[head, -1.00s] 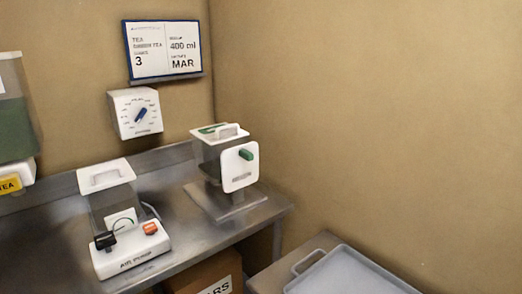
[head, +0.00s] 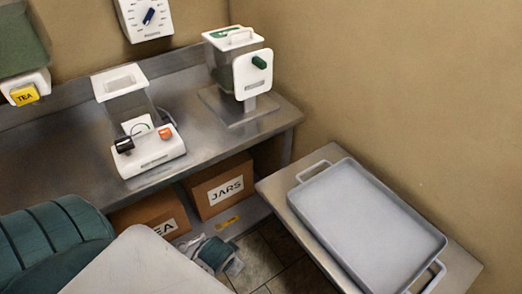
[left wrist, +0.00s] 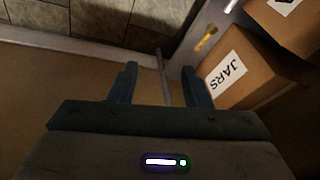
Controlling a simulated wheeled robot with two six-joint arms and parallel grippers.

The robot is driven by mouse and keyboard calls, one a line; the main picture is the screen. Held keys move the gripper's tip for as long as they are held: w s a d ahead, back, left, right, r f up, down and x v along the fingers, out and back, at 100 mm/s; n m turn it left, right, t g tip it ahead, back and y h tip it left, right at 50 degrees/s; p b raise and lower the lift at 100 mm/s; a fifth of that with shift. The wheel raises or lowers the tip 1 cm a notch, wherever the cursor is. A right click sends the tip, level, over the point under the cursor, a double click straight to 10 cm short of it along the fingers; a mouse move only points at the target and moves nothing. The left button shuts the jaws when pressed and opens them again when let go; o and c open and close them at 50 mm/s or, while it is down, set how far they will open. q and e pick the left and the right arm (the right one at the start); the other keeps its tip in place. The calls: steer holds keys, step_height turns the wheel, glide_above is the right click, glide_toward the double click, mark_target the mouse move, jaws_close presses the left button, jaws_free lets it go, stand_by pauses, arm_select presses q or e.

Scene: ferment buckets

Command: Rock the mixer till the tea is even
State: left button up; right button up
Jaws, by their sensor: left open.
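On the steel bench in the head view stand two machines, and I cannot tell for sure which is the mixer. One is a clear, white-lidded vessel on a stand (head: 238,65) with a green handle on its white front plate; its contents look dark greenish. The other is a clear box on a white base (head: 138,120) with a black knob and an orange button. A tea dispenser (head: 22,60) with a yellow TEA label and dark green contents is at the upper left. My left gripper (left wrist: 159,68) is open and empty in the left wrist view. My right gripper is not in view.
A JARS box (head: 222,186) and another box (head: 150,216) sit under the steel bench (head: 60,165). A grey tray (head: 370,225) lies on a lower side table at the right. A white dial (head: 147,18) hangs on the wall. The bench front is clear.

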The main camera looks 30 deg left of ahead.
arm_select(q)
steer(key=w+a+r+t+y+p, duration=0.1)
steer(key=w+r, duration=0.2)
steer(key=r, duration=0.2)
steer(key=w+a+r+t+y, duration=0.1)
steer(key=w+r, duration=0.2)
steer(key=r, duration=0.3)
steer(key=m+t+y+p, duration=0.1)
steer(key=m+y, duration=0.3)
steer(key=y, duration=0.9)
glide_toward(265, 66)
steer(key=a, duration=0.2)
steer(key=p+x, duration=0.1)
steer(key=x, duration=0.2)
steer(key=p+x, duration=0.1)
steer(key=x, duration=0.2)
steer(key=p+x, duration=0.1)
steer(key=x, duration=0.2)
steer(key=shift+w, duration=0.35)
steer(key=shift+w+a+n, duration=0.2)
steer(key=shift+a+n, duration=0.1)
steer(key=shift+a, duration=0.2)
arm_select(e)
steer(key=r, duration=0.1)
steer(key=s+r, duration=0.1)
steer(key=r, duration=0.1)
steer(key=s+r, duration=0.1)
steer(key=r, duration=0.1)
arm_select(q)
jaws_close()
